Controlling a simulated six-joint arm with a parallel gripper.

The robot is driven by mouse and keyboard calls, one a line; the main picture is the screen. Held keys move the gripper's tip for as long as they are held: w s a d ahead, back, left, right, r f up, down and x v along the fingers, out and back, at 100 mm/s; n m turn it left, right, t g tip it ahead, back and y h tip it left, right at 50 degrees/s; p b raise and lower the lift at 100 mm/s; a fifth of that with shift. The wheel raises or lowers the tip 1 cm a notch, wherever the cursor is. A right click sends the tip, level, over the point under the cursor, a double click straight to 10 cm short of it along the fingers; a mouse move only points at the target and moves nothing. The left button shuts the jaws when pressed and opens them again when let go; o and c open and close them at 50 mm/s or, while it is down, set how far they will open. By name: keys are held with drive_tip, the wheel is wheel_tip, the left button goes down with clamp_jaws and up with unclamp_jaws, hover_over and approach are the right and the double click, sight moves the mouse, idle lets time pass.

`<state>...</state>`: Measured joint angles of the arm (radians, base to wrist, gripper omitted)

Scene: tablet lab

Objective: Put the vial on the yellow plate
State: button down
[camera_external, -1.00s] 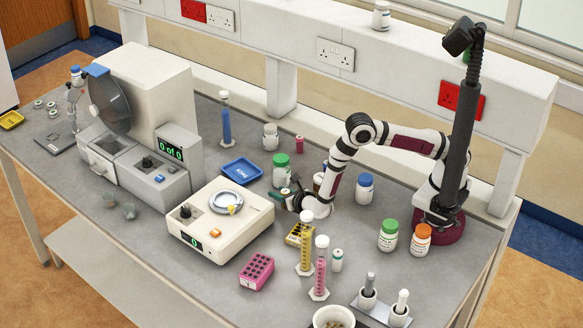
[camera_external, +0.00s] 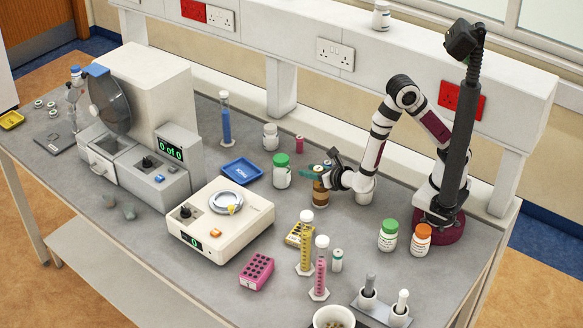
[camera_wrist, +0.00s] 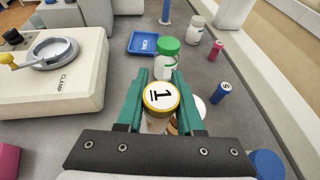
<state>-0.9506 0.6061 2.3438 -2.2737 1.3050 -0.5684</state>
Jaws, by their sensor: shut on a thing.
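My gripper (camera_external: 318,172) has teal fingers, which are on either side of a vial (camera_wrist: 160,97) in the wrist view. In the external view the fingers are at an amber bottle-like shape (camera_external: 320,192); I cannot tell how much of that is the vial. A flat yellow block with dark holes (camera_external: 299,235) lies on the bench behind the yellow cylinder. A small yellow tray (camera_external: 11,120) lies at the far left. I cannot tell which is the yellow plate.
A green-capped bottle (camera_external: 281,172) stands just left of my gripper. A blue tray (camera_external: 242,171) lies farther left. Yellow (camera_external: 306,245) and pink (camera_external: 320,270) cylinders stand at front.

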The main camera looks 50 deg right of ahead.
drive_tip(key=a+f, duration=0.2)
drive_tip(key=a, duration=0.1)
drive_tip(key=s+a+f, duration=0.1)
drive_tip(key=a+f, duration=0.1)
drive_tip(key=a, duration=0.1)
drive_tip(key=a+f, duration=0.2)
drive_tip(key=a, duration=0.2)
drive_tip(key=shift+s+f, duration=0.1)
drive_tip(key=shift+s, duration=0.15)
drive_tip(key=f, duration=0.4)
drive_tip(key=shift+a+f, duration=0.1)
drive_tip(key=shift+a, duration=0.1)
drive_tip(key=shift+f, duration=0.1)
drive_tip(key=c, duration=0.5)
unclamp_jaws()
drive_tip(key=shift+c, duration=0.2)
